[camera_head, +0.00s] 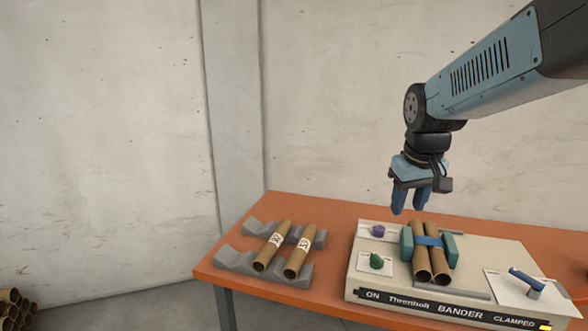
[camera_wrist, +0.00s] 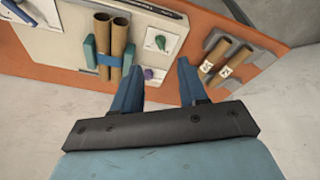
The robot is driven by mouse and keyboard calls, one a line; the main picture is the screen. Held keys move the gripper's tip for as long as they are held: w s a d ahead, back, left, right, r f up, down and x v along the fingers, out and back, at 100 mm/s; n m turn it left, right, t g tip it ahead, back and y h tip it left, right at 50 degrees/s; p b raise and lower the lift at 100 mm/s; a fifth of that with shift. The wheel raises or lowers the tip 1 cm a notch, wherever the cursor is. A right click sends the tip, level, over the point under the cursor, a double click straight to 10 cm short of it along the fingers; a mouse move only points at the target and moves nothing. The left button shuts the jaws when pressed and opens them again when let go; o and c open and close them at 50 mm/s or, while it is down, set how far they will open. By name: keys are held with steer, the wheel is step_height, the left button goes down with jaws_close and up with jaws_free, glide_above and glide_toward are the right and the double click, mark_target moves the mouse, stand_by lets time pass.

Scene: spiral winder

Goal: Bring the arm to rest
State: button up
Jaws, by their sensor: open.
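My arm comes in from the upper right in the head view. My gripper (camera_head: 409,200) hangs above the back edge of the bander, fingers down, apart and empty. It also shows in the wrist view (camera_wrist: 158,82), with a clear gap between its blue fingers. Below it, two brown cardboard tubes (camera_head: 421,266) lie side by side on the bander (camera_head: 378,290), between teal clamp jaws (camera_head: 450,250) and with a blue band (camera_head: 429,241) across them. The gripper is apart from the tubes. The bander's front label reads "ON", "BANDER" and "CLAMPED".
Two labelled tubes (camera_head: 299,258) lie on a grey cradle (camera_head: 234,259) at the left of the orange table (camera_head: 345,212). The bander carries a green knob (camera_head: 376,261), a purple knob (camera_head: 378,231) and a blue lever (camera_head: 526,279). More tubes (camera_head: 14,308) are stacked at the lower left.

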steer(key=s+r+m+t, duration=0.1)
steer(key=s+m+t, duration=0.1)
steer(key=s, duration=1.1)
steer(key=shift+r, duration=0.4)
steer(key=shift+a, duration=0.1)
